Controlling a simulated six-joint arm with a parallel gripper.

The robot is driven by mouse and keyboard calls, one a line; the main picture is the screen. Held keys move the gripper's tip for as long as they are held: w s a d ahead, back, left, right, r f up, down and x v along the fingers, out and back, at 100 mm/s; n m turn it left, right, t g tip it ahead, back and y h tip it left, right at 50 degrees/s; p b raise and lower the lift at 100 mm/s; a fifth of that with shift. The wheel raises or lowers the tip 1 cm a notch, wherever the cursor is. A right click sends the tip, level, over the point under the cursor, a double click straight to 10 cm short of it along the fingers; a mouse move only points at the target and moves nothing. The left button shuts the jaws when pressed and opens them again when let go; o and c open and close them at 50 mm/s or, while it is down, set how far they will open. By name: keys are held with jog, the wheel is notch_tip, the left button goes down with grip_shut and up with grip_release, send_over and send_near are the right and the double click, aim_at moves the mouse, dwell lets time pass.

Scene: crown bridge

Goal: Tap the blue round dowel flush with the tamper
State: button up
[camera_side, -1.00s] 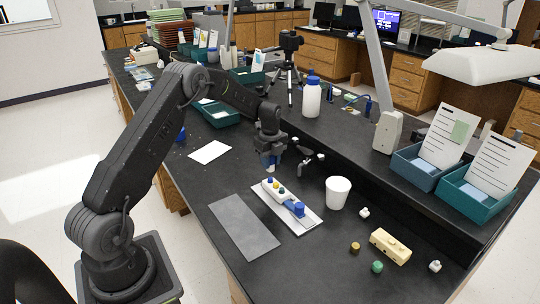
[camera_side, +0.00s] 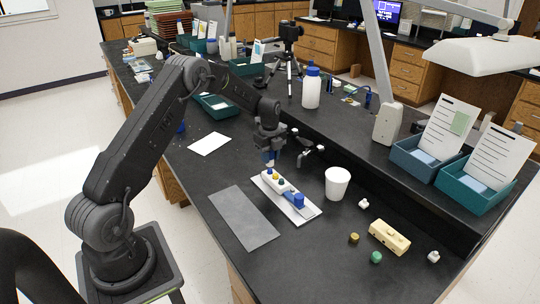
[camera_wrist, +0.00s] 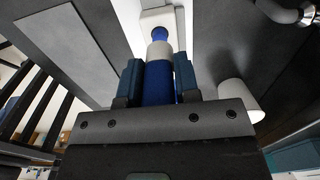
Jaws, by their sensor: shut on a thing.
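My gripper (camera_side: 269,152) hangs over the far end of a white block (camera_side: 290,186) on a white tray (camera_side: 310,212). In the wrist view my gripper (camera_wrist: 158,82) is shut on the tamper (camera_wrist: 159,85), which has a blue handle and a pale grey-white head. The blue round dowel (camera_wrist: 160,33) shows just beyond the tamper head, on the white block. The head partly overlaps it in this view, so I cannot tell whether they touch.
A grey mat (camera_side: 243,217) lies left of the tray. A white cup (camera_side: 337,183) stands to its right. A cream block (camera_side: 389,237), a green piece (camera_side: 376,257) and a brown piece (camera_side: 354,238) lie nearer the right edge. A small metal fixture (camera_side: 310,156) stands behind.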

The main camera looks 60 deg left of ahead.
jog(key=shift+f, duration=1.65)
jog(key=shift+r, duration=1.15)
jog(key=shift+w+f, duration=0.1)
jog(key=shift+f, duration=1.1)
jog(key=shift+r, duration=1.1)
jog(key=shift+r, duration=2.55)
